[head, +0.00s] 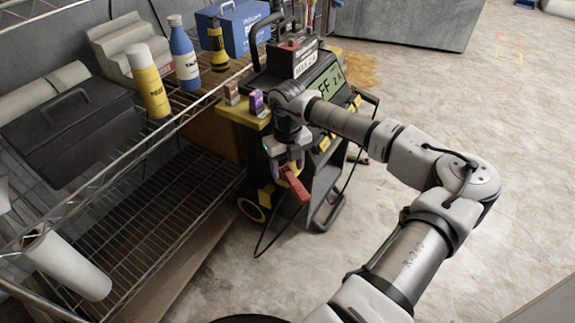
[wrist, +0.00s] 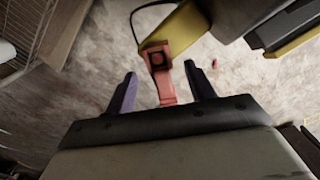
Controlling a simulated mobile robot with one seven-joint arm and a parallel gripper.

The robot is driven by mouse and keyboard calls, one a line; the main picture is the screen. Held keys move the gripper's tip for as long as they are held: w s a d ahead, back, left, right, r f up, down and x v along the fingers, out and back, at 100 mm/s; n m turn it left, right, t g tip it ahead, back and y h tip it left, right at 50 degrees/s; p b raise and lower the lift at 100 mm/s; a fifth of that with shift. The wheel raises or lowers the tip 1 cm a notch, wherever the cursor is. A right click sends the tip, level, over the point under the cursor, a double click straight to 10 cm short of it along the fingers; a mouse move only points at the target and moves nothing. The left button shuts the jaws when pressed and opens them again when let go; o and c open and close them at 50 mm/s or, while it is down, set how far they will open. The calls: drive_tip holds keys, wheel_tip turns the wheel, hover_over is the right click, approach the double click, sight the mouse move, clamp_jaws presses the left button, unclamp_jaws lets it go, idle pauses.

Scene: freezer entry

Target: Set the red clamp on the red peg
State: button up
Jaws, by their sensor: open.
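The red clamp (head: 295,186) hangs in front of the charger cart, slanting down to the right below my gripper (head: 284,166). In the wrist view the clamp (wrist: 165,84) lies between the two purple fingers of my gripper (wrist: 160,71), with visible gaps on both sides. The fingers are apart and open. The clamp's far end, with a dark round spot, meets or overlaps the edge of a yellow part (wrist: 176,32) of the cart. I cannot make out the red peg; it may be hidden behind the clamp. Whether the clamp is seated on it, I cannot tell.
The charger (head: 328,88) with its display stands on the wheeled cart, a black cable looping beside it. A wire shelf (head: 160,215) with bottles and a dark case (head: 68,132) stands at left. A small red thing (wrist: 214,63) shows beyond the fingers.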

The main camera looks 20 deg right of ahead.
sight(287, 172)
wheel_tip(287, 172, up, 13)
drive_tip(key=p, duration=0.2)
drive_tip(key=shift+r, duration=0.2)
